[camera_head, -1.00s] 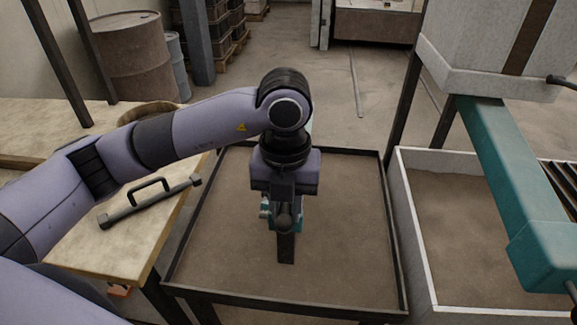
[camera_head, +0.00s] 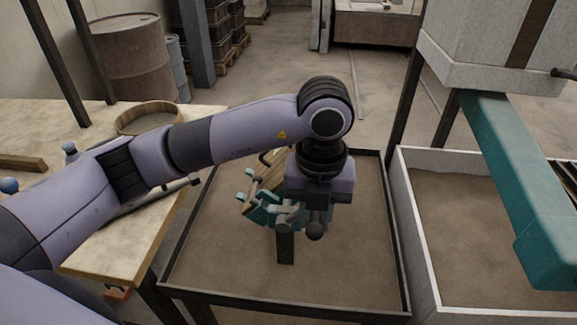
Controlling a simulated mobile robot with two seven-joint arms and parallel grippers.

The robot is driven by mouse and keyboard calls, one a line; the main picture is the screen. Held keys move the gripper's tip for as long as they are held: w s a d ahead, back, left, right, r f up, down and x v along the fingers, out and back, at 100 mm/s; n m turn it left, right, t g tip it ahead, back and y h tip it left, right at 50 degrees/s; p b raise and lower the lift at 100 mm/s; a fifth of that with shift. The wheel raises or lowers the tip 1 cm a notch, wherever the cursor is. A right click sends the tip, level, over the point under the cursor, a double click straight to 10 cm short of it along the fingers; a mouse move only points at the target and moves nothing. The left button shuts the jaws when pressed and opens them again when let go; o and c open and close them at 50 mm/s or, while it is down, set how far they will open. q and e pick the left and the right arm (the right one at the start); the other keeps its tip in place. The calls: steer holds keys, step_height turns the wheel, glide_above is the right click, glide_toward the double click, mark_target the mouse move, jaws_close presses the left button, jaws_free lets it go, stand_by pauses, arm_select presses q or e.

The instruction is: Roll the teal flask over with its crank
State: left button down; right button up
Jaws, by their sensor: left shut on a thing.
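The teal flask (camera_head: 258,213) is over the sand-covered tray (camera_head: 220,270) in the middle, tilted, with a brown board-like face (camera_head: 270,175) showing on its upper left. Much of it is hidden behind my left gripper and wrist. A short dark post (camera_head: 285,246) stands in the tray below it. My left gripper (camera_head: 315,212) points down just right of the flask and is shut on the crank (camera_head: 315,231), of which a dark rounded knob shows. My right gripper is not in view.
A wooden bench (camera_head: 125,250) on the left holds a round wooden ring (camera_head: 146,117) and a dark bar partly behind my arm. A white-rimmed sand bin (camera_head: 420,240) and a large teal beam (camera_head: 520,190) are on the right. The tray's front is clear.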

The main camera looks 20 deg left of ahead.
arm_select(q)
step_height(320, 180, down, 7)
steer(key=d+b, duration=0.2)
steer(key=b, duration=0.3)
steer(key=shift+w+d, duration=0.3)
steer(key=shift+w, duration=0.1)
steer(key=c, duration=0.7)
jaws_free()
steer(key=shift+d, duration=0.1)
steer(key=shift+r, duration=0.1)
steer(key=s+r+p, duration=0.1)
steer(key=r, duration=0.1)
steer(key=s+r+p, duration=0.1)
steer(key=r+p, duration=0.1)
steer(key=s+d+r+p, duration=0.1)
steer(key=r, duration=0.2)
steer(key=shift+p, duration=0.4)
